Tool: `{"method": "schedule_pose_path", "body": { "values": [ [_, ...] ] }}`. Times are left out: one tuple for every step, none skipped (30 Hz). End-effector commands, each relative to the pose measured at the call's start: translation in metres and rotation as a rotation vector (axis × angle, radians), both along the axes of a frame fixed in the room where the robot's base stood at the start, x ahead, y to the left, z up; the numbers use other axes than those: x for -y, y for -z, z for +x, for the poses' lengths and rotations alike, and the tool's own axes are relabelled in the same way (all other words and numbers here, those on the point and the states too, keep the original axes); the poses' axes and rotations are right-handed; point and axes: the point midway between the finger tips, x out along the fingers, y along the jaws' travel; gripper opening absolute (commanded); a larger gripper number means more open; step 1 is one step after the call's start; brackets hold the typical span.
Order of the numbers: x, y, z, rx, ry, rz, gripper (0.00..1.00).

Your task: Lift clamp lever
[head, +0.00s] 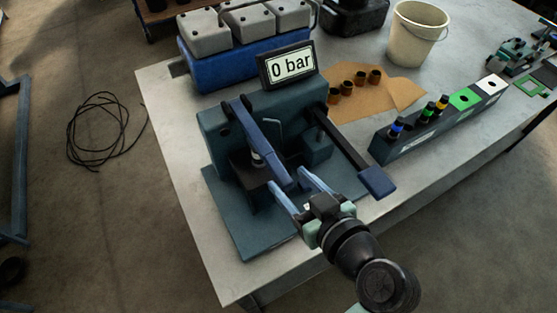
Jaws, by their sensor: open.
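The clamp lever (258,138) is a long blue bar on a dark teal test stand (215,129). It slopes from the stand's upper left down towards the front, and its free end lies near my fingertips. My gripper (288,181) reaches in from the front right with its two light blue fingers apart. In this view the lever's free end appears between the fingers. I cannot tell whether they touch it or how their heights compare.
A "0 bar" display (289,65) stands on top of the stand. A second lever with a blue grip (377,182) sticks out to the right. A rack (428,127) lies further right. A blue block (225,68) and a bucket (419,33) stand behind.

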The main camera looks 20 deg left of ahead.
Motion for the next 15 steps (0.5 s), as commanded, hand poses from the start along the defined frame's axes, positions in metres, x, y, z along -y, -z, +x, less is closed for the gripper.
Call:
{"method": "schedule_pose_path", "body": {
  "values": [
    [-0.010, 0.001, 0.005, -0.002, -0.005, 0.000, 0.61],
    [-0.014, 0.003, 0.009, -0.001, -0.004, 0.001, 0.61],
    [-0.019, 0.006, 0.013, -0.002, -0.004, 0.000, 0.61],
    [-0.022, 0.008, 0.016, 0.000, -0.003, 0.000, 0.61],
    [-0.026, 0.010, 0.018, -0.002, -0.004, 0.000, 0.61],
    [-0.029, 0.012, 0.022, -0.001, -0.002, 0.000, 0.61],
    [-0.032, 0.014, 0.024, -0.001, -0.001, 0.001, 0.61],
    [-0.034, 0.015, 0.026, 0.000, -0.001, 0.001, 0.61],
    [-0.037, 0.017, 0.028, 0.000, -0.001, 0.000, 0.61],
    [-0.038, 0.018, 0.029, 0.000, -0.001, 0.000, 0.61],
    [-0.039, 0.019, 0.030, 0.001, 0.000, -0.001, 0.61],
    [-0.040, 0.020, 0.032, 0.002, 0.000, -0.001, 0.61],
    [-0.041, 0.020, 0.032, 0.001, 0.001, -0.001, 0.61],
    [-0.041, 0.021, 0.032, 0.001, 0.001, -0.001, 0.61],
    [-0.042, 0.022, 0.033, 0.001, 0.001, -0.001, 0.61]
  ]
}}
